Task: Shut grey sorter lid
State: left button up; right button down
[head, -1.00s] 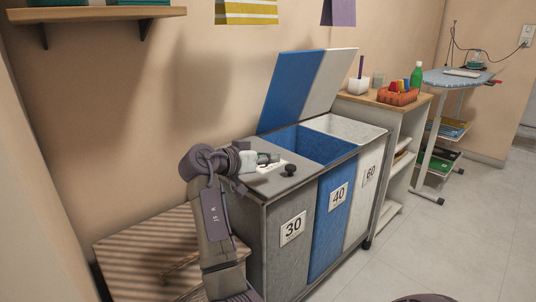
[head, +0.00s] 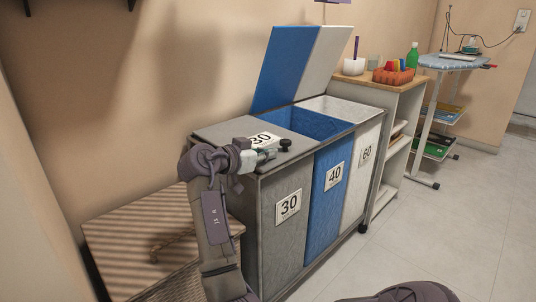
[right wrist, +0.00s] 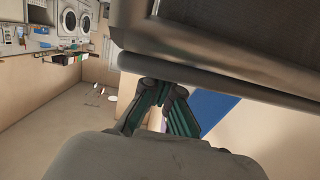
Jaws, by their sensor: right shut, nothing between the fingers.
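The grey sorter lid (head: 222,131) lies flat over the left compartment of the laundry sorter (head: 287,240), the one labelled 30. The blue lid (head: 283,70) and the white lid (head: 325,65) stand open at the back. My left gripper is out of view.
The floor (head: 440,225) in front is clear.

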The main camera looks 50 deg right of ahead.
jog(key=shift+a+f, duration=0.1)
jog(key=shift+f, duration=0.5)
jog(key=shift+a+r, duration=0.1)
jog(key=shift+a, duration=0.45)
jog(key=r+v, duration=0.1)
jog(key=v, duration=1)
jog(key=shift+r, duration=0.15)
jog(key=shift+d, duration=0.2)
